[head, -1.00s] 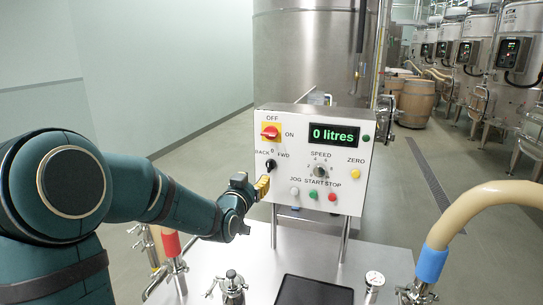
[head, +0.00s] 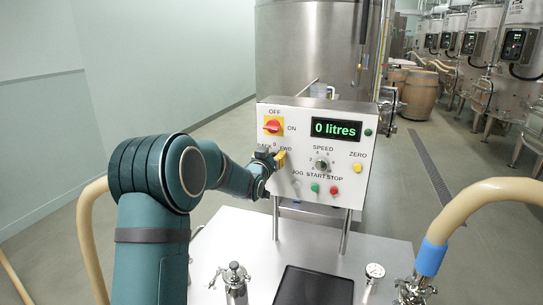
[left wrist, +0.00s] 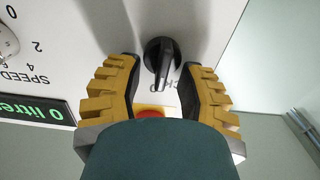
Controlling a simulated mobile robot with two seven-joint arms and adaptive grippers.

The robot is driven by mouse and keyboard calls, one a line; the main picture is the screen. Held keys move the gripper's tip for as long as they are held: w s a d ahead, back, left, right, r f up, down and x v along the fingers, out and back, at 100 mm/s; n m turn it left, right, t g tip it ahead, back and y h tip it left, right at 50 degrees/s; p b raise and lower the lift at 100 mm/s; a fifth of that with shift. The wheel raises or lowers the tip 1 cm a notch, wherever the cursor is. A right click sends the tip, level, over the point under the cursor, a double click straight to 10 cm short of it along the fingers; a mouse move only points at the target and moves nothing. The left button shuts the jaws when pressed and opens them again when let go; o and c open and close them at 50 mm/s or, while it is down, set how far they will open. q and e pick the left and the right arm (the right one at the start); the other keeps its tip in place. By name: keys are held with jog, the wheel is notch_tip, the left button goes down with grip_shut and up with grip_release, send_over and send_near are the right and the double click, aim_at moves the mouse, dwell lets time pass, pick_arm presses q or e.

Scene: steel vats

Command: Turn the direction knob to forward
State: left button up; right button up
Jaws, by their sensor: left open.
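The black direction knob (left wrist: 162,62) shows in the left wrist view on the white panel, between the two yellow-and-black fingers of my open left gripper (left wrist: 162,72). A gap shows on each side of the knob. Its grip bar runs roughly up and down in that view; I cannot tell its exact setting. Part of the BACK label shows beside it. In the head view my left gripper (head: 274,161) is at the panel's left side and hides the knob, while the 0 and FWD marks show just above. My right gripper is not in view.
The control panel (head: 345,190) also carries the red-and-yellow OFF/ON switch (head: 272,126), the SPEED dial (head: 321,163), the display reading 0 litres (head: 336,129) and several push buttons. A steel table top (head: 375,250) lies below. A thick hose (head: 475,203) curves at right.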

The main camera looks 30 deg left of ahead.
pick_arm(q)
jog(key=shift+c, duration=0.3)
grip_shut()
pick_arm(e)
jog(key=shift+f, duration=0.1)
pick_arm(q)
jog(key=shift+d+f+m+b, duration=0.1)
jog(key=shift+m+b, duration=0.7)
jog(key=shift+b, duration=0.35)
jog(key=m+b, duration=0.4)
jog(key=shift+w+d, duration=0.1)
jog(key=shift+d, duration=0.2)
jog(key=shift+d+m+b, duration=0.1)
jog(key=shift+m+b, duration=1.15)
jog(key=shift+m, duration=0.45)
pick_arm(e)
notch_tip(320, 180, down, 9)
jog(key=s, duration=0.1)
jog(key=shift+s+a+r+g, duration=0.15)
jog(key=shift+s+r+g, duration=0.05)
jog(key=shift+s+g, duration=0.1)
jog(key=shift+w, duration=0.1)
